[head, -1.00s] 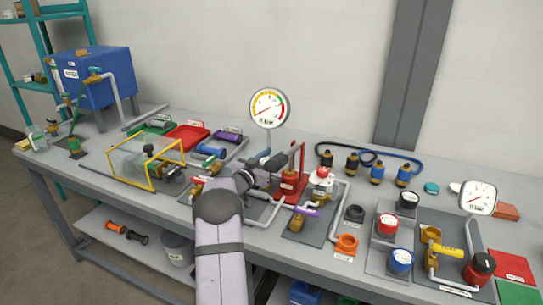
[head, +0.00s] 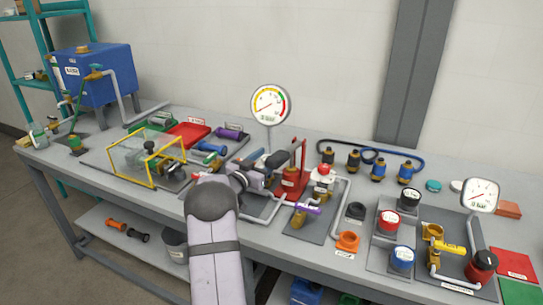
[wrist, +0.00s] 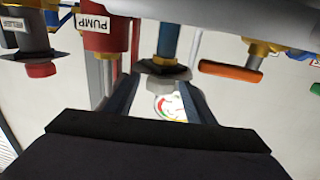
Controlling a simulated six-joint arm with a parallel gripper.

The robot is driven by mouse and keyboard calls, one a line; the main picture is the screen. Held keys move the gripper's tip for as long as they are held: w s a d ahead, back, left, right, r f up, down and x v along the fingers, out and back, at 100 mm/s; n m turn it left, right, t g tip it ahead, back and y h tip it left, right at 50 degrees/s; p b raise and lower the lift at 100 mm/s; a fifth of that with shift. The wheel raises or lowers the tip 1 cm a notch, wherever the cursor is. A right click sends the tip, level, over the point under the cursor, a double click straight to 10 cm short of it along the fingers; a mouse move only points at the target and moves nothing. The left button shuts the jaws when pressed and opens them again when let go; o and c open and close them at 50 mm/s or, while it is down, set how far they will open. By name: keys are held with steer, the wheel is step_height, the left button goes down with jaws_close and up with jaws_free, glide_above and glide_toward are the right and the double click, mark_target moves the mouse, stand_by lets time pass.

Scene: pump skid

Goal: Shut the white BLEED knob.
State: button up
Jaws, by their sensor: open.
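My gripper (wrist: 160,104) is open in the wrist view, with one dark finger on each side. A small pale knob (wrist: 164,84), probably the BLEED knob, shows between the fingers, with a dark plate and a blue body (wrist: 168,42) above it in this upside-down view. I cannot tell whether the fingers touch it. In the head view my gripper (head: 262,174) is beside the red pump, below the round gauge, and hides the knob and the fingertips.
The red PUMP body (wrist: 104,32) and its upright post (head: 303,160) stand close by. An orange handle (wrist: 230,71) is on the other side. The round gauge (head: 270,104) rises behind. A yellow-framed clear guard (head: 150,163) stands left on the bench.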

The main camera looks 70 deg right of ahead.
steer(key=shift+w+a+b, duration=0.15)
steer(key=shift+a, duration=0.85)
steer(key=shift+w+a+b, duration=0.1)
steer(key=shift+a+b, duration=0.05)
steer(key=shift+a, duration=0.8)
